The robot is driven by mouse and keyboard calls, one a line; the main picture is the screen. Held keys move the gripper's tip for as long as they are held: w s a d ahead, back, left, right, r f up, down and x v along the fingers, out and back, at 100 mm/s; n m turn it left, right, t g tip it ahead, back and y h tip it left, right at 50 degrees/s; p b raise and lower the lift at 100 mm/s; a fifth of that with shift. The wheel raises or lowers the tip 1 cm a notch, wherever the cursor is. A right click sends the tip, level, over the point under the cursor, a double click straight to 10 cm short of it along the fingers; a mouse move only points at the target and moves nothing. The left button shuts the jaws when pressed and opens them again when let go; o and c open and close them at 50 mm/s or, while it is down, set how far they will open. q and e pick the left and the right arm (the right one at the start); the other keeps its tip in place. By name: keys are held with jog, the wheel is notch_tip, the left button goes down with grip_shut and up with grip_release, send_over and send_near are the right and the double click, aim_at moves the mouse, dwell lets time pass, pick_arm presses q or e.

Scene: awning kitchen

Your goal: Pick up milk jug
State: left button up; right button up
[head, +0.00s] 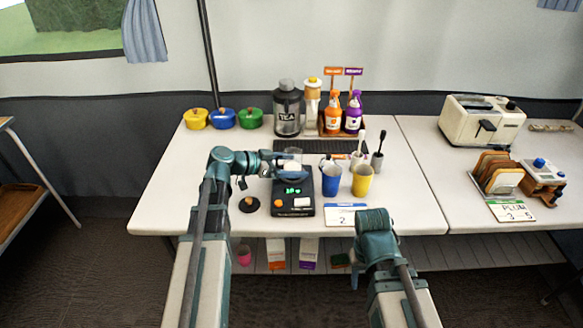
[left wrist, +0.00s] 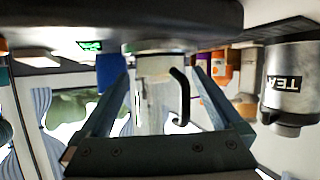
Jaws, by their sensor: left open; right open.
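The milk jug, a clear jug with pale contents (head: 293,166), stands at the black scale (head: 305,208) with its lit green display. In the left wrist view the jug (left wrist: 152,95) shows between the fingers, with its black curved handle (left wrist: 182,95) on the right. My left gripper (head: 278,166) is open and level, its fingers on either side of the jug; I cannot tell if they touch it. My right gripper (head: 362,268) is open and empty, low at the table's front edge and partly hidden by its wrist.
A blue cup (head: 331,180) and a yellow cup (head: 362,181) stand right of the scale. The tea canister (head: 287,110) and bottles (head: 332,117) stand behind. A small round lid (head: 249,204) lies left of the scale.

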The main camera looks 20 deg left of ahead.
aim_at(301, 165)
pick_arm(q)
jog(key=x, duration=0.3)
jog(key=shift+w+b, duration=0.1)
jog(key=shift+b, duration=0.3)
grip_shut()
pick_arm(e)
jog(key=shift+f, duration=0.55)
pick_arm(q)
jog(key=shift+r, duration=0.1)
pick_arm(e)
jog(key=shift+r, duration=0.1)
